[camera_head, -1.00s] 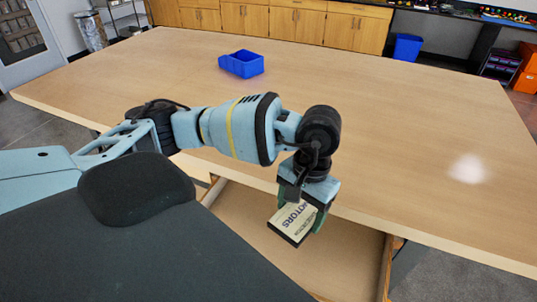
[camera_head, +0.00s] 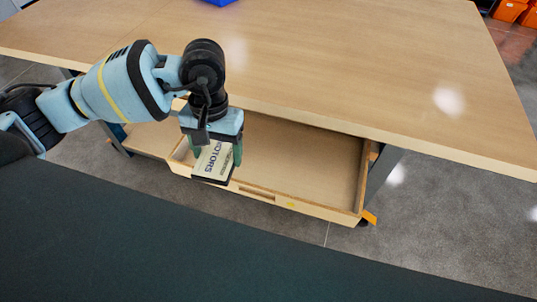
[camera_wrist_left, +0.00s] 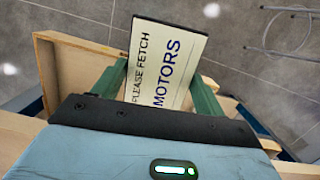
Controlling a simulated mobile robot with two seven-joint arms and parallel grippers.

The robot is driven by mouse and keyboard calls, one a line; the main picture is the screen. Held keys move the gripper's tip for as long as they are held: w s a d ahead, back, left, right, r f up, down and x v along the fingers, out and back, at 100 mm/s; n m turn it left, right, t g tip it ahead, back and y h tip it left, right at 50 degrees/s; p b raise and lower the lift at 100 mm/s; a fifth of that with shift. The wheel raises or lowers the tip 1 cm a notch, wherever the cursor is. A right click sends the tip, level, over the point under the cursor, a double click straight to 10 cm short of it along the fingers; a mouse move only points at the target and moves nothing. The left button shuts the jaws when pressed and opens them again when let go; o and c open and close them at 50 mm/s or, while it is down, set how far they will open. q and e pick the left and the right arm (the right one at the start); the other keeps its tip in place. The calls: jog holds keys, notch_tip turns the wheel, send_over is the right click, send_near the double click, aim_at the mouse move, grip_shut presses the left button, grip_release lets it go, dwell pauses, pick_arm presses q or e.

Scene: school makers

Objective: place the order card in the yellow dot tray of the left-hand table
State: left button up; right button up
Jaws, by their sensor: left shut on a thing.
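The order card (camera_head: 213,160) is pale with a dark edge and reads "MOTORS". The left wrist view shows the card (camera_wrist_left: 164,66) with "PLEASE FETCH MOTORS" on it, between two green fingers. My left gripper (camera_head: 217,155) is shut on the card and points down at the left part of an open tray (camera_head: 305,165) under the table. The tray is a shallow wooden drawer with a small yellow dot (camera_head: 291,204) on its front. The card overlaps the tray's front edge in the picture; its height above the tray is unclear. My right gripper is not in view.
The wide wooden tabletop (camera_head: 340,70) lies behind and above the tray. A blue bin (camera_head: 215,2) shows at the top edge. An orange tab (camera_head: 369,217) sits at the tray's right front corner. The visible tray floor is bare. Grey floor (camera_head: 440,220) is clear at the right.

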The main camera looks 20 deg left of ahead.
pick_arm(q)
notch_tip(320, 180, down, 15)
jog(key=n+h+b, duration=0.1)
jog(key=n+b, duration=0.3)
jog(key=n, duration=0.6)
jog(key=n+t+b, duration=0.2)
jog(key=n+b, duration=0.1)
jog(key=n, duration=0.4)
send_over(250, 169)
jog(key=shift+h, duration=0.3)
notch_tip(250, 169, down, 10)
jog(key=shift+a+f, duration=0.1)
jog(key=shift+a, duration=0.05)
jog(key=shift+f, duration=1.95)
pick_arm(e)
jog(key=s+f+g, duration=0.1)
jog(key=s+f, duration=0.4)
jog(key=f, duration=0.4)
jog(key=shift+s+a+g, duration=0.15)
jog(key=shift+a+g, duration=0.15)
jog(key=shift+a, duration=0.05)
pick_arm(q)
jog(key=shift+f, duration=0.15)
jog(key=o, duration=1)
